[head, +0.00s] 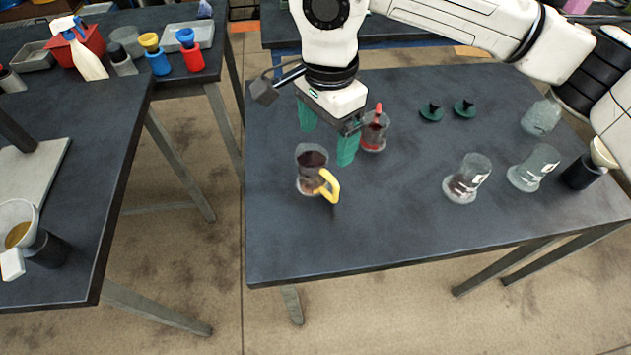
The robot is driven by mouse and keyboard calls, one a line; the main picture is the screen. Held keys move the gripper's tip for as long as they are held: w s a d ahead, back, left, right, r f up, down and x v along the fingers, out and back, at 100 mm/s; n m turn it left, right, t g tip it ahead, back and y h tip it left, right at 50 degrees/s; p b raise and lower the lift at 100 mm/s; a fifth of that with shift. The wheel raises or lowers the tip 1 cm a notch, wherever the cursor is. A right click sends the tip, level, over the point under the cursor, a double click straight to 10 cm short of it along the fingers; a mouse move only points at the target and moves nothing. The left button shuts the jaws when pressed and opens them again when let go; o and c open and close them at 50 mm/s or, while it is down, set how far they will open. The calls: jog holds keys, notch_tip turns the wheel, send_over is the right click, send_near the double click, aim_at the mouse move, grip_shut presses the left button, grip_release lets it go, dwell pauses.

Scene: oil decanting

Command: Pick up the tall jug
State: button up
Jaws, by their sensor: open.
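I cannot be sure which is the tall jug. My gripper (328,136) has green fingers, spread apart with nothing between them. It hangs above and behind the yellow-handled jug, left of the red-handled one, and holds neither.
Clear glass vessels (467,180) stand to the right, near a black cup with a funnel (583,171). Two small dark green pieces (431,113) lie farther back. The table front is clear.

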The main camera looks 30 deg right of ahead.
aim_at(330, 175)
notch_tip(330, 175, down, 3)
jog(key=shift+r+b, duration=0.1)
jog(key=shift+b, duration=0.65)
notch_tip(330, 175, down, 5)
jog(key=shift+r+p, duration=0.1)
jog(key=shift+p, duration=0.4)
jog(key=shift+s+d+f+p, duration=0.15)
jog(key=shift+f+p, duration=0.15)
jog(key=shift+f, duration=0.65)
jog(key=shift+s+d+f+p, duration=0.15)
jog(key=shift+f+p, duration=0.15)
jog(key=shift+f, duration=0.65)
jog(key=shift+d+f+p, duration=0.15)
jog(key=shift+f+p, duration=0.15)
jog(key=shift+f, duration=0.65)
jog(key=shift+c, duration=0.2)
jog(key=c, duration=1.3)
jog(key=shift+r, duration=0.25)
